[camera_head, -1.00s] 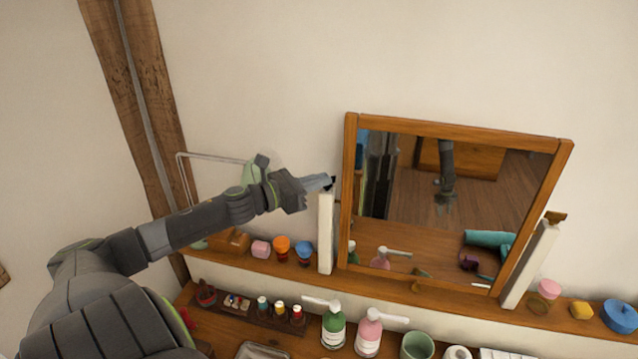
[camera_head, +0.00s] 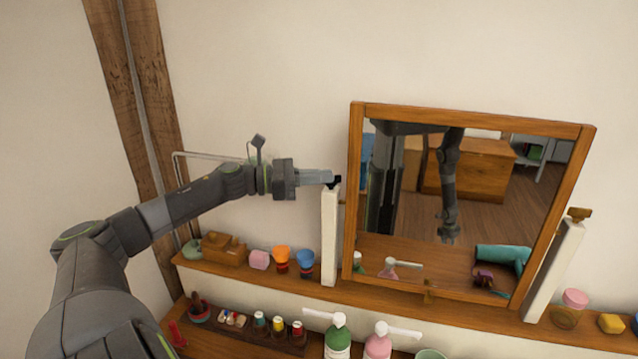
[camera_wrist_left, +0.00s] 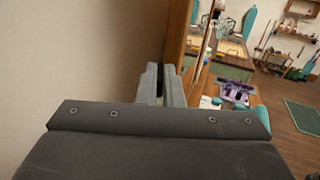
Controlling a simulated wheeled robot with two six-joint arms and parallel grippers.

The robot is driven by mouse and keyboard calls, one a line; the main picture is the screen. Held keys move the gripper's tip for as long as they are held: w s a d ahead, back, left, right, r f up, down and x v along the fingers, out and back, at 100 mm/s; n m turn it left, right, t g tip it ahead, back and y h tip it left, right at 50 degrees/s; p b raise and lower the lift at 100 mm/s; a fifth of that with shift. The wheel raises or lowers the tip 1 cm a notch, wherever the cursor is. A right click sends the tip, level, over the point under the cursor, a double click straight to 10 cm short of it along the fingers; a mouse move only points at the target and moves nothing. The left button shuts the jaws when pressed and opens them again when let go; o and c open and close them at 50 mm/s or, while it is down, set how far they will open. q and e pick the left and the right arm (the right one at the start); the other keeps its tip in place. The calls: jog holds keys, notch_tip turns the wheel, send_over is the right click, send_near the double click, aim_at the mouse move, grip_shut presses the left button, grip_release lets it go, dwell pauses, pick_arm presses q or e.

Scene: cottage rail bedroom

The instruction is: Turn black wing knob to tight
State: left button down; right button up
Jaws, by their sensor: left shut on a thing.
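The black wing knob (camera_head: 337,181) sits at the top of the white left post, beside the mirror's wooden frame; only a small dark part of it shows. My left gripper (camera_head: 328,178) reaches in from the left, level with the post top, and its fingers are shut on the knob. In the left wrist view the fingers (camera_wrist_left: 161,85) are close together with a dark gap between them, and the knob is mostly hidden. The tilting mirror (camera_head: 455,200) hangs between the white left post (camera_head: 329,240) and the white right post (camera_head: 553,270). My right gripper is not directly in view.
Green (camera_head: 338,340) and pink (camera_head: 378,345) pump bottles stand below. A towel rail (camera_head: 176,170) is behind my left arm. The wall above is clear.

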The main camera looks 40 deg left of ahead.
dwell(0.3)
pick_arm(q)
jog(key=c, duration=1.9)
grip_release()
jog(key=shift+w+d, duration=0.1)
jog(key=shift+w, duration=0.05)
notch_tip(320, 180, up, 9)
jog(key=b, duration=0.3)
jog(key=shift+f, duration=0.15)
jog(key=shift+r+b, duration=0.35)
jog(key=shift+r, duration=0.25)
jog(key=shift+o, duration=0.4)
